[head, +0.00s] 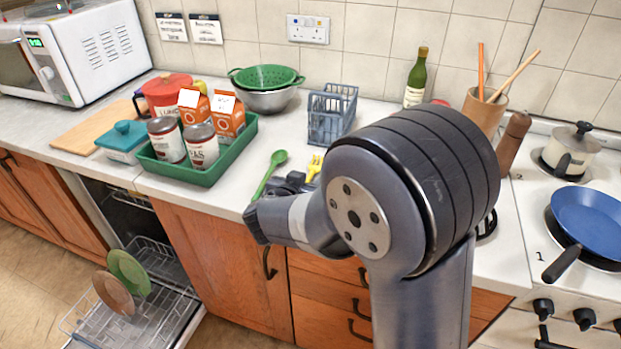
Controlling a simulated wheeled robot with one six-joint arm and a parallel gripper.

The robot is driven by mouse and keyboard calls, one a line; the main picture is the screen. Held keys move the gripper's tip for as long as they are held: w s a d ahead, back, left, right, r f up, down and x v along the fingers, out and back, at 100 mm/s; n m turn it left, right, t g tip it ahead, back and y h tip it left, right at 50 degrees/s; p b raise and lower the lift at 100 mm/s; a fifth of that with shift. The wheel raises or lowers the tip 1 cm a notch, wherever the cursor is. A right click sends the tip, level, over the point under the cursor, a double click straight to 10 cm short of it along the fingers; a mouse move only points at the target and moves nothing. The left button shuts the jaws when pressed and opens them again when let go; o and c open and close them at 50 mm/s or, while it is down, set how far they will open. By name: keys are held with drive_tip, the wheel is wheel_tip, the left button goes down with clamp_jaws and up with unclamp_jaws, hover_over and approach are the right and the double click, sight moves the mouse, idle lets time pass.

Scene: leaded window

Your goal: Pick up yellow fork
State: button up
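The yellow fork (314,167) lies on the white counter near its front edge. Its tined end shows; its lower part is hidden behind my gripper and arm. My gripper (264,211) is at the counter's front edge, left of and nearer than the fork. The dark gripper parts overlap in this view, so I cannot tell whether it is open or shut. I also cannot tell whether it touches anything.
A green spoon (270,173) lies left of the fork. A green tray (186,176) with cans and cartons, a blue-grey rack (332,113) and a green bottle (416,78) stand around. The hob with a blue pan (588,220) is right. An open dishwasher (150,300) is below left.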

clamp_jaws()
drive_tip(key=shift+r, duration=0.15)
idle(0.4)
wheel_tip(320, 180, up, 10)
drive_tip(key=p, duration=0.3)
drive_tip(key=shift+s, duration=0.1)
